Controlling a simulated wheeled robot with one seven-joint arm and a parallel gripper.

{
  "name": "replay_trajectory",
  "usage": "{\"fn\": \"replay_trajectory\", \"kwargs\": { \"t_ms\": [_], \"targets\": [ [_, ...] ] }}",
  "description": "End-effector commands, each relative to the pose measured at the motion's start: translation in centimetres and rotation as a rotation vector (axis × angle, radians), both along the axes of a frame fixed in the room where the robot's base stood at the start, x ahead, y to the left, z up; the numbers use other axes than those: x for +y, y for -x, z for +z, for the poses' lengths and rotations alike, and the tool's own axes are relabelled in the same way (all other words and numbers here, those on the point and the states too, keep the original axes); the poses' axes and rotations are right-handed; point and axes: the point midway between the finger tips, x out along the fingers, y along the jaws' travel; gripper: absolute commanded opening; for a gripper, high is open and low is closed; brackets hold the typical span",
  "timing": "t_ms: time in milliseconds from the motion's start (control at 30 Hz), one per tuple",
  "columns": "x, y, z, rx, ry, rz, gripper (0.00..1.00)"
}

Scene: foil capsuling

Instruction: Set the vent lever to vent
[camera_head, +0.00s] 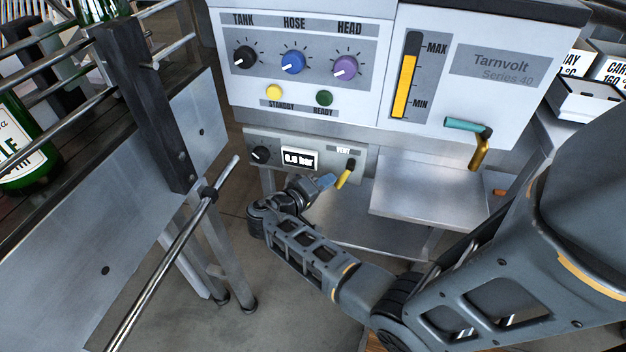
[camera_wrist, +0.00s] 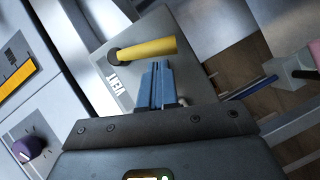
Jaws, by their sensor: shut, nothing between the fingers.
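The vent lever (camera_head: 345,174) is a yellow handle on a dark pivot, on the grey lower panel under the VENT label (camera_head: 343,149). In the head view it slants down and slightly left from its pivot. In the wrist view the yellow lever (camera_wrist: 147,49) lies just beyond my fingertips. My gripper (camera_head: 327,181) has blue fingers that are shut and empty. The fingertips (camera_wrist: 157,66) are close beside the lever's handle; whether they touch it I cannot tell. The VENT label also shows in the wrist view (camera_wrist: 117,82).
The lower panel also has a black knob (camera_head: 260,155) and a display (camera_head: 299,158) reading about 0.0 bar. A metal shelf (camera_head: 425,190) juts out to the right of the lever. A nozzle with a teal lever (camera_head: 467,125) hangs above it. A conveyor rail (camera_head: 165,255) stands left.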

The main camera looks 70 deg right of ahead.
Motion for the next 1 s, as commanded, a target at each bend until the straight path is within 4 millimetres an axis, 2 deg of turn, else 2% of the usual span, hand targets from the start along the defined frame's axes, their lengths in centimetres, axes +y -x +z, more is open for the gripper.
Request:
{"fn": "replay_trajectory", "kwargs": {
  "t_ms": [467,700,1000],
  "targets": [
    [-0.1,0.6,-0.4,0.009,0.0,0.0,0.0],
    [-0.2,1.5,-1.7,0.21,0.015,0.0,0.0],
    [-0.3,1.8,-1.6,0.207,0.016,0.0,0.0]
  ]
}}
